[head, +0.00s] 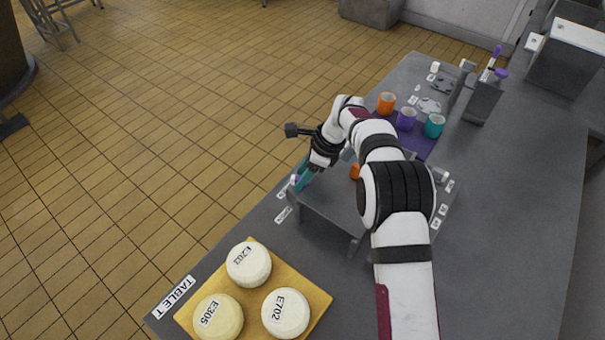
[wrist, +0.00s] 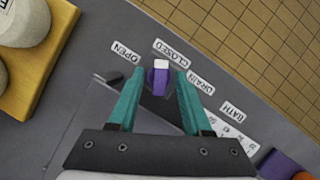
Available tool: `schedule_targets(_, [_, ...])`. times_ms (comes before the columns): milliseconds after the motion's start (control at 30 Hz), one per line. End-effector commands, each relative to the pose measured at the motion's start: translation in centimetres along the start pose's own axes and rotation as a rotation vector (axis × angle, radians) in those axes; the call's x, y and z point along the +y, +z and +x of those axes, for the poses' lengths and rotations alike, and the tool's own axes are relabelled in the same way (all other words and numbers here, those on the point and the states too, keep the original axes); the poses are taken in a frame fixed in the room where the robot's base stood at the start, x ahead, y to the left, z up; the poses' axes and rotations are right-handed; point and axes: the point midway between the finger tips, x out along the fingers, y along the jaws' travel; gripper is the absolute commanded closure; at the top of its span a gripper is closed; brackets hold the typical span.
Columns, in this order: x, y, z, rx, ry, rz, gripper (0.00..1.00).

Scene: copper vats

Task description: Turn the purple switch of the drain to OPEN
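The purple switch (wrist: 159,82) with a white tip sits at the edge of a grey unit in the wrist view. Its white tip points up the picture, toward the CLOSED label (wrist: 174,51). The OPEN label (wrist: 126,53) lies to its left and the DRAIN label (wrist: 201,82) to its right. My gripper (wrist: 160,76) is open, with one teal finger on each side of the switch and a visible gap to each. In the head view my gripper (head: 300,178) is at the unit's left edge and hides the switch.
The grey unit (head: 325,212) stands on the dark table. A wooden board (head: 255,290) with three round labelled pieces is at the near left. Orange (head: 386,103), purple (head: 407,119) and teal (head: 434,125) cups stand beyond my arm. A BATH label (wrist: 232,112) is farther right.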

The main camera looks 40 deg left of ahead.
Motion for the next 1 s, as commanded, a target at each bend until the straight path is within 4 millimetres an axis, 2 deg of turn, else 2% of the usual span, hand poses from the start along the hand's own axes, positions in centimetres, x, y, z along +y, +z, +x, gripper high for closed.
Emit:
schedule_targets(33, [0.0, 0.0, -0.01, 0.0, 0.0, 0.0, 0.61])
schedule_targets(200, [0.0, 0.0, -0.03, 0.0, 0.0, 0.0, 0.91])
schedule_targets(267, [0.0, 0.0, -0.03, 0.0, 0.0, 0.0, 1.0])
schedule_targets(667, [-0.01, 0.02, -0.02, 0.0, 0.01, -0.02, 1.0])
schedule_targets(1000, [-0.21, 0.06, 0.03, 0.0, 0.085, -0.203, 1.0])
